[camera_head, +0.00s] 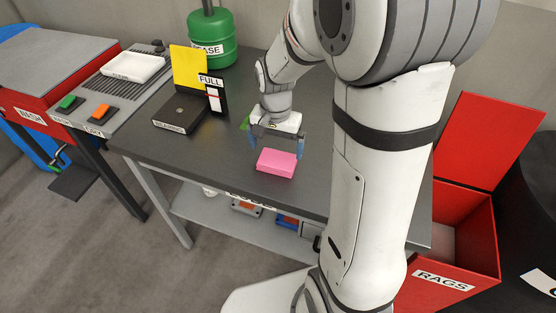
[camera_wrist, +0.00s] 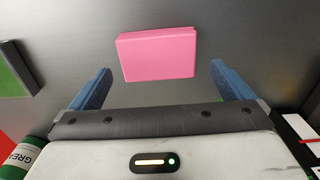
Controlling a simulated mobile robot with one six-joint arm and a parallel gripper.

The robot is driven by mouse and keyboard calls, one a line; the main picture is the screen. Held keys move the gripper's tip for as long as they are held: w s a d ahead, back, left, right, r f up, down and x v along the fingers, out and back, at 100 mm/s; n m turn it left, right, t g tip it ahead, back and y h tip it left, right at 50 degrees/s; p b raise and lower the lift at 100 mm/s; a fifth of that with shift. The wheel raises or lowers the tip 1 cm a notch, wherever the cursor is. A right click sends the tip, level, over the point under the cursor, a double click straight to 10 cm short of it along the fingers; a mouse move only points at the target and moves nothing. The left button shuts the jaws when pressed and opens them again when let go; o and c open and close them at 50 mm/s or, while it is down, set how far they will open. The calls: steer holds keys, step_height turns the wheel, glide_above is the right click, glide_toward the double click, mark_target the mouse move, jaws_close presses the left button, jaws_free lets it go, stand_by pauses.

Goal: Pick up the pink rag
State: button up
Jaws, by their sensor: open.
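The pink rag (camera_head: 277,162) is a flat rectangular block lying on the dark grey bench top, near its front edge. In the wrist view the pink rag (camera_wrist: 157,54) lies ahead of the fingers, centred between their lines. My gripper (camera_head: 278,148) is just behind and above the rag, with its blue fingers spread wide. In the wrist view my gripper (camera_wrist: 160,82) is open and empty. I cannot tell the exact height of the fingertips above the bench.
The dark bench (camera_head: 240,170) has a black box with a yellow lid (camera_head: 182,112), a FULL sign (camera_head: 214,95) and a green grease can (camera_head: 211,40) to the left. An open red RAGS bin (camera_head: 455,250) stands at right. A green-faced object (camera_wrist: 14,72) is beside the gripper.

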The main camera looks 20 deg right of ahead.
mark_target(277, 159)
step_height(277, 159, down, 5)
steer(key=shift+d+f, duration=0.1)
steer(key=shift+c, duration=0.3)
steer(key=c, duration=0.6)
